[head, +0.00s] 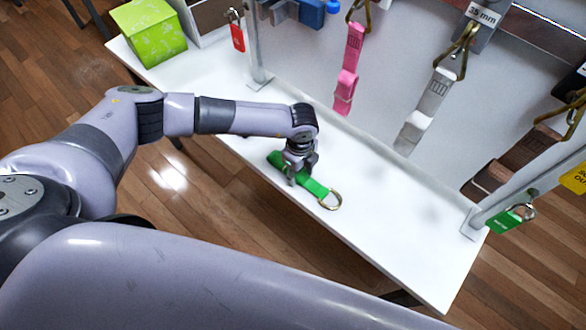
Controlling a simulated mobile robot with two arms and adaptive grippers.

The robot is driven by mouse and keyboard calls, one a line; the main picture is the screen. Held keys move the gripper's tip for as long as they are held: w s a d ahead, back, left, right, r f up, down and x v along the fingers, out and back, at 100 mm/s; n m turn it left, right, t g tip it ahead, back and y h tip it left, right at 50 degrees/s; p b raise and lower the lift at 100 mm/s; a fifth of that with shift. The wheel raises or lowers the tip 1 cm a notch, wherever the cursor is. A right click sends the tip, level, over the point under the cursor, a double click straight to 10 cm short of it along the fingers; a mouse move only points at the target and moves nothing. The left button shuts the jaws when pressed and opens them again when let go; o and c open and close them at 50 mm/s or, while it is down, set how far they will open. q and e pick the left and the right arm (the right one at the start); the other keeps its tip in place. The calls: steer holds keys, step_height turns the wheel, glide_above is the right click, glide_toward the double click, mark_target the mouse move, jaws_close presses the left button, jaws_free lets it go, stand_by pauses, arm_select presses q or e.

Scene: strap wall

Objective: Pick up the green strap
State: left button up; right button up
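The green strap (313,187) lies on the white table (385,232) near its front edge. A metal ring is at its right end, and its other end reaches up and left past the gripper. My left gripper (301,178) is directly over the strap, pointing down, with its fingers at the strap's middle. The fingers hide part of the strap, and I cannot tell whether they are closed on it. My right gripper is not in view.
Behind the table stands a grey panel with hanging pink (348,70), grey (429,108) and brown (508,160) straps. A green box (150,32) is at the back left. The table's right part is clear.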

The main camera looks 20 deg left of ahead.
arm_select(q)
jaws_close()
steer(key=shift+r, duration=0.1)
stand_by(0.3)
